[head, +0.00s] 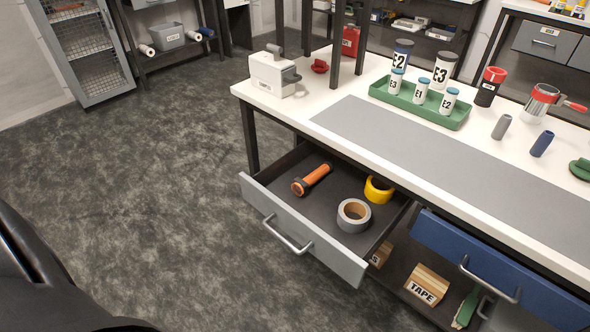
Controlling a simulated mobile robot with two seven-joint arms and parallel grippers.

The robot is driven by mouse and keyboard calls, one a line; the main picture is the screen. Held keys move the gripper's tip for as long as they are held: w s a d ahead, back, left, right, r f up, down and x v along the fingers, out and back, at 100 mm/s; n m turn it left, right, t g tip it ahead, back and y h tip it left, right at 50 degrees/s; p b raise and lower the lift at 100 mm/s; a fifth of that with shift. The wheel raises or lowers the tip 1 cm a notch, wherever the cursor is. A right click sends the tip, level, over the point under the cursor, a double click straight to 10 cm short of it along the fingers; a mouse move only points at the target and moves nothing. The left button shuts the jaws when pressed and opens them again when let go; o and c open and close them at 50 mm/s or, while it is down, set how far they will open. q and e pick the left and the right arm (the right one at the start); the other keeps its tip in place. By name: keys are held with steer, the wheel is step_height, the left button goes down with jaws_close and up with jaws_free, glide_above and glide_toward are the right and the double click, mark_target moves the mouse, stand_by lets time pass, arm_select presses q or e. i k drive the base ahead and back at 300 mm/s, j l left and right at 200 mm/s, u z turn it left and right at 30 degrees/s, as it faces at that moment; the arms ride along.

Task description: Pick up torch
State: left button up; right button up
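An orange and black torch (313,179) lies in the open grey drawer (298,239) under the bench, in the drawer's left part. Its dark head points toward the front left. A grey tape roll (353,215) and a yellow tape roll (379,189) lie to its right in the same drawer, apart from it. Neither of my grippers shows in the head view. A dark part of my own body fills the lower left corner.
A blue drawer (494,268) sits to the right, and a box marked TAPE (426,285) is on the shelf below. The white bench top (330,93) bears a green tray (421,103) of labelled canisters. The floor left of the drawer is clear.

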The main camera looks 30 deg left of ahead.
mark_target(300, 187)
steer(key=u, duration=1.05)
